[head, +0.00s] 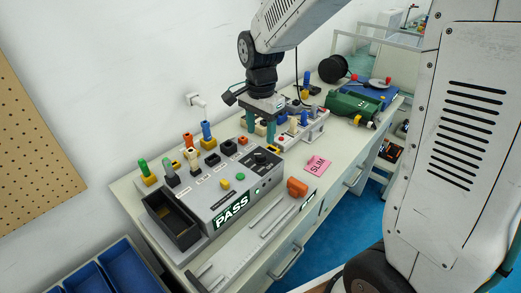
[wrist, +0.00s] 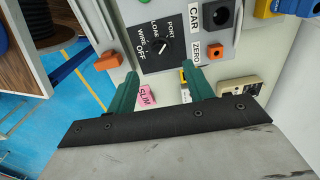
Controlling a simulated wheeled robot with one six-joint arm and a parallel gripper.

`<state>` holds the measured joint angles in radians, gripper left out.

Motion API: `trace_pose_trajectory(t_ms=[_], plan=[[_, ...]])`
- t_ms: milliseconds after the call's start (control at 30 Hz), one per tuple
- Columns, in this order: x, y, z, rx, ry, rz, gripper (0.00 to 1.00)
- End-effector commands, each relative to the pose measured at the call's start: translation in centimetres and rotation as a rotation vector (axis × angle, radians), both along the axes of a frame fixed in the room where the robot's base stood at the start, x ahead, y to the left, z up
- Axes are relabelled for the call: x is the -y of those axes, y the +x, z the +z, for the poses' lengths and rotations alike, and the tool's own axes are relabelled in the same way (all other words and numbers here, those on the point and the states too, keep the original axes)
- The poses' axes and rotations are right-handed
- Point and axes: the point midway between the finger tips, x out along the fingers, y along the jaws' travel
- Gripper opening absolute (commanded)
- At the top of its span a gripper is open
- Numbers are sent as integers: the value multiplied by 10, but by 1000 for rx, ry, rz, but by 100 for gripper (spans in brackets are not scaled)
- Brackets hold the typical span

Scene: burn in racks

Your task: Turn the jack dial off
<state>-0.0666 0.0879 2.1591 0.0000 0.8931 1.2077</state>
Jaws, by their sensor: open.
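The dial (head: 262,157) is a dark knob on a black plate on top of the grey test box. In the wrist view the dial (wrist: 164,46) is ringed by the words OFF, WIRE, LOAD and PORT. Its small white mark is too small to read surely against a word. My gripper (head: 261,135) has two green fingers pointing down above the back part of the box. In the wrist view my gripper (wrist: 160,71) is open and empty, its fingertips apart on either side below the dial, not touching it.
The box front shows a green PASS screen (head: 232,208). Coloured plugs (head: 207,131) stand along its back, with a black bin (head: 172,217) at its left. An orange block (head: 297,187) and pink note (head: 317,166) lie to the right. A green device (head: 352,108) stands farther back.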

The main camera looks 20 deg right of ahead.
Motion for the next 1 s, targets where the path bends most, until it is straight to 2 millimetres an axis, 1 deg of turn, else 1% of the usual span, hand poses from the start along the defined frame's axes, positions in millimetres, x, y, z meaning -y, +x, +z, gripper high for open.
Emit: trace_pose_trajectory(t_ms=[300, 400, 533, 800, 833, 867, 900, 967, 1000], plan=[[0, -1, -50, -4, 0, 2, 52], [0, -1, -62, -4, -1, 2, 52], [0, -1, -71, -2, 0, 2, 52], [1, -1, -73, -1, 0, 2, 52], [0, -1, -73, -1, 0, 2, 49], [0, -1, -73, -1, 0, 2, 40], [0, -1, -73, -1, 0, 3, 29], [0, -1, -73, -1, 0, 3, 13], [0, -1, -73, -1, 0, 3, 7]])
